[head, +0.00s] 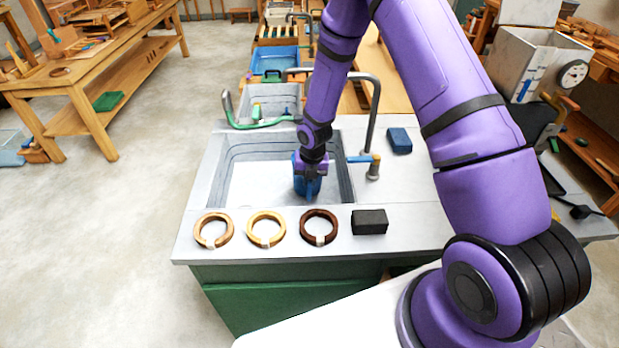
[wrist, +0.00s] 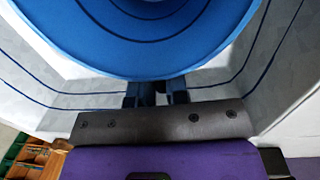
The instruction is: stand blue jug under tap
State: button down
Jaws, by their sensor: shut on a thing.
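The blue jug (head: 307,186) is in the grey sink (head: 240,178), toward its right side, mostly below my gripper. In the wrist view the round blue jug (wrist: 150,62) fills the top, with dark rings inside it. My gripper (head: 311,168) points down and is shut on the jug at its near side; in the wrist view the fingers (wrist: 156,94) meet just below the rim. The grey tap (head: 374,115) rises right of the sink and bends left over it; my arm hides part of its spout. Whether the jug touches the sink floor is unclear.
Three wooden rings (head: 266,229) and a dark block (head: 370,222) lie along the counter's front edge. A blue block (head: 399,140) lies right of the tap. The tap's blue lever (head: 359,159) is close to the sink's right edge. A green hose (head: 262,124) lies behind the sink.

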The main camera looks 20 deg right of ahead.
jog(key=shift+f, duration=0.35)
dwell(0.3)
jog(key=c, duration=1.1)
grip_release()
jog(key=shift+o, duration=0.2)
jog(key=shift+r, duration=0.1)
notch_tip(320, 180, up, 10)
jog(key=shift+s+d+r, duration=0.25)
jog(key=shift+s, duration=0.2)
